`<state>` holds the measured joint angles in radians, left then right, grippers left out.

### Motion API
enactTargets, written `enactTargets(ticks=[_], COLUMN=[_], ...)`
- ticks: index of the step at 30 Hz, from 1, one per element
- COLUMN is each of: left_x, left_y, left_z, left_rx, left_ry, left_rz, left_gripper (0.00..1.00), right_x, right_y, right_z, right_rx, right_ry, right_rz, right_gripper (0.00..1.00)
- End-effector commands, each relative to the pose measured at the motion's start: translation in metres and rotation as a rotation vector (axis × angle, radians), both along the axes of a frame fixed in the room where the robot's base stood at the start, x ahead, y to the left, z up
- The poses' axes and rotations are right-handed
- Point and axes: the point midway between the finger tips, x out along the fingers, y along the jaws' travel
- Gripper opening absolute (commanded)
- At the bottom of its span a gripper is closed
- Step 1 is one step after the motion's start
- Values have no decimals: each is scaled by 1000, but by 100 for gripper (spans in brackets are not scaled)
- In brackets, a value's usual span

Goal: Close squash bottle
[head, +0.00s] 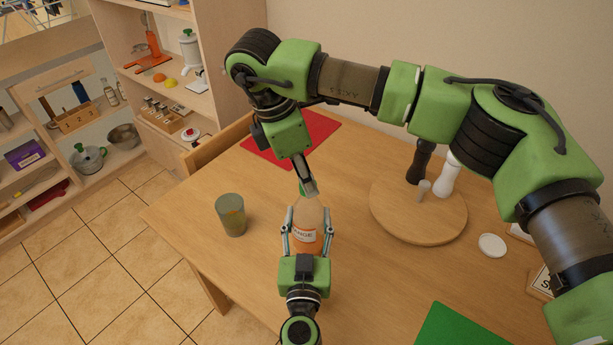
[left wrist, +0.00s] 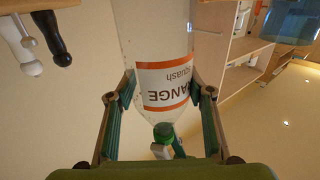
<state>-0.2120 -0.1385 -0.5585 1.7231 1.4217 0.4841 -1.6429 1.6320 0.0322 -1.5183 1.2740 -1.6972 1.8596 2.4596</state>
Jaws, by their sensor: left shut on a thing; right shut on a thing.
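The orange squash bottle (head: 308,215) is clear with a white and orange label. It is upright over the table; whether its base touches the wood is hidden. My left gripper (head: 307,228) is shut around its body, one finger on each side. The left wrist view shows the bottle (left wrist: 160,40) upside down, with its label between the fingers. A green cap (left wrist: 163,132) is at the bottle's mouth. My right gripper (head: 308,187) reaches down from above and is shut on the cap. I cannot tell whether the cap is fully seated.
A glass tumbler (head: 231,215) stands left of the bottle. A round wooden board (head: 400,222) at right holds black and white mills. A red mat (head: 310,135) lies behind and a green mat (head: 462,328) lies front right. The table (head: 185,215) has free wood between them.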

Motion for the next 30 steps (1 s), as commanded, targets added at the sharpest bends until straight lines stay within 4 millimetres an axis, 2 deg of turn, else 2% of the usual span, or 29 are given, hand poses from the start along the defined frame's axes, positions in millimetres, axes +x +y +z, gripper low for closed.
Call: enactTargets(ticks=[3, 9, 20, 21, 22, 30], left_x=[-1, -1, -1, -1, -1, -1], left_y=[0, 0, 0, 0, 0, 0], left_z=[-2, -2, -2, -2, -2, -2], left_rx=[2, 2, 2, 2, 2, 1], left_ry=[3, 3, 3, 3, 3, 3], left_rz=[-1, -1, -1, -1, -1, -1], left_gripper=[0, 0, 0, 0, 0, 0], right_x=[2, 3, 3, 3, 3, 3], right_y=[1, 1, 0, 0, 0, 0], right_z=[0, 0, 0, 0, 0, 0], right_rx=[2, 2, 1, 1, 1, 1], right_ry=[0, -2, -4, -4, -5, -5], right_rz=[-262, -541, -586, -586, -586, -585], right_gripper=[18, 18, 18, 32, 40, 41])
